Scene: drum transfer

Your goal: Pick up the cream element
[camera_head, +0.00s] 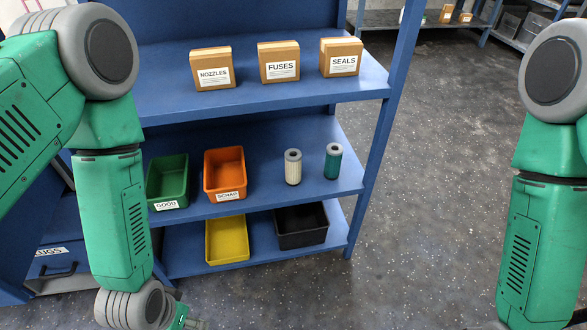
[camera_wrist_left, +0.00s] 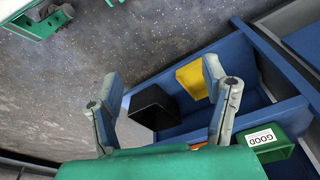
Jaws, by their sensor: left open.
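The cream element (camera_head: 292,168), a ribbed upright cylinder with a grey top, stands on the middle shelf (camera_head: 262,202) of the blue rack. A similar green element (camera_head: 333,162) stands just to its right, apart from it. My left gripper shows only in part at the bottom edge of the head view, low and to the left of the cream element and well away from it. In the left wrist view my left gripper (camera_wrist_left: 160,78) has its fingers spread with nothing between them; I cannot make out the cream element there. My right arm is at the right, its gripper out of view.
A green GOOD bin (camera_head: 167,181) and an orange SCRAP bin (camera_head: 225,174) stand left of the elements. Yellow (camera_head: 227,240) and black (camera_head: 302,226) bins sit on the shelf below. Boxes (camera_head: 279,62) stand on the shelf above. Floor right of the rack is clear.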

